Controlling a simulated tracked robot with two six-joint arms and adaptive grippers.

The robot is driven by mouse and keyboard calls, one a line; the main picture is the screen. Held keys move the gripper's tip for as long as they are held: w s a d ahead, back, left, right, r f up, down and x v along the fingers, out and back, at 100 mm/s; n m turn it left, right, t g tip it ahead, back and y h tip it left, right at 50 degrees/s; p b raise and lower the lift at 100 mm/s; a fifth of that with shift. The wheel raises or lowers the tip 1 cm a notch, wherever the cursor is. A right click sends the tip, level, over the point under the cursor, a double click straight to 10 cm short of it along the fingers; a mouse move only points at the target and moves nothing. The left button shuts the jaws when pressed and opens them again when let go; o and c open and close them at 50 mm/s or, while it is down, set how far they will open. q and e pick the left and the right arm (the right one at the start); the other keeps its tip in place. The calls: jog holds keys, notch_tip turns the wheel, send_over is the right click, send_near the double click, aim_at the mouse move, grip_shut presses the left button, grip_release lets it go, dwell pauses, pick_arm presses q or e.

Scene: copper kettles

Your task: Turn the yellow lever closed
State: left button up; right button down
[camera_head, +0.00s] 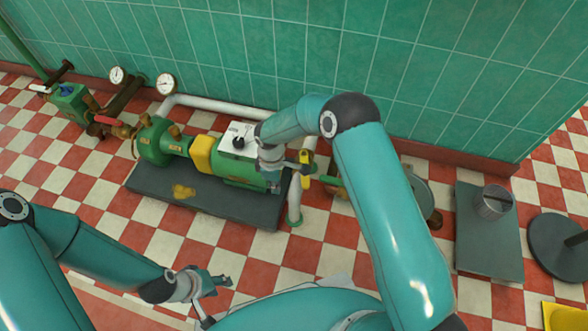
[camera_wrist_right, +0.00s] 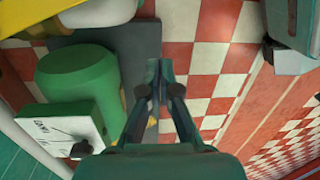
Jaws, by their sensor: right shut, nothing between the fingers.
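A small upright yellow piece (camera_head: 305,177), apparently the yellow lever, shows at the right end of the green pump, by a pale vertical pipe. My right gripper (camera_head: 303,167) reaches down to it in the head view; I cannot tell whether they touch. In the right wrist view my right gripper (camera_wrist_right: 160,75) has its fingers shut with nothing held. A dull yellow patch (camera_wrist_right: 152,122) shows between the finger links; I cannot tell what it is. My left gripper (camera_head: 217,298) is open and empty over the floor at the lower left.
The green pump (camera_head: 160,143) with a yellow guard (camera_head: 203,154) stands on a dark plinth (camera_head: 235,210). A white control box (camera_head: 238,137) sits on its motor. A red-handled valve (camera_head: 107,120) and gauges are at left. A grey slab (camera_head: 487,250) bears a metal pot (camera_head: 494,204) at right.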

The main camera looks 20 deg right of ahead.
jog(key=w+d+r+n+h, duration=0.1)
jog(key=w+r+n+h, duration=0.2)
jog(key=w+r, duration=0.35)
jog(key=d+f+b, duration=0.1)
jog(key=f, duration=0.2)
jog(key=s+d+f+b, duration=0.1)
jog(key=d+f, duration=0.1)
jog(key=f, duration=0.1)
jog(key=s+d+f+b, duration=0.1)
jog(key=d+f, duration=0.1)
jog(key=f, duration=0.1)
jog(key=shift+d+f, duration=0.15)
jog(key=shift+d, duration=0.05)
jog(key=shift+s+d, duration=0.15)
jog(key=shift+d, duration=0.35)
jog(key=shift+a, duration=0.1)
